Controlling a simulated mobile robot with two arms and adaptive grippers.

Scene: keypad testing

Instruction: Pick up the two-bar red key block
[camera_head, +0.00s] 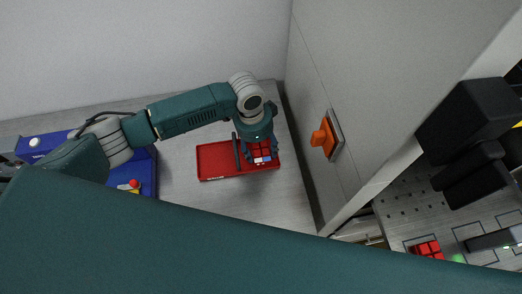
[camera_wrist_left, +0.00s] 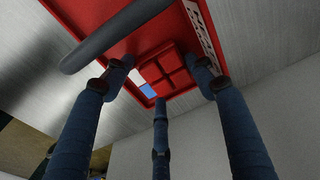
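A red block (camera_head: 262,150) with dark grooves crossing its top sits in the right part of a red tray (camera_head: 217,160). In the left wrist view the block (camera_wrist_left: 178,68) shows between my fingers, with a small white and blue patch beside it; I cannot make out two bars on it. My left gripper (camera_head: 258,148) is over the block, pointing down. Its fingers (camera_wrist_left: 162,75) are spread around the block; whether they touch it is unclear. My right gripper is not in view.
A dark rod (camera_head: 236,151) stands at the tray, close beside my left gripper. A blue case (camera_head: 148,170) lies to the left. An orange handle (camera_head: 323,138) sticks out from the grey panel at right. Another red block (camera_head: 428,249) lies on a board beyond.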

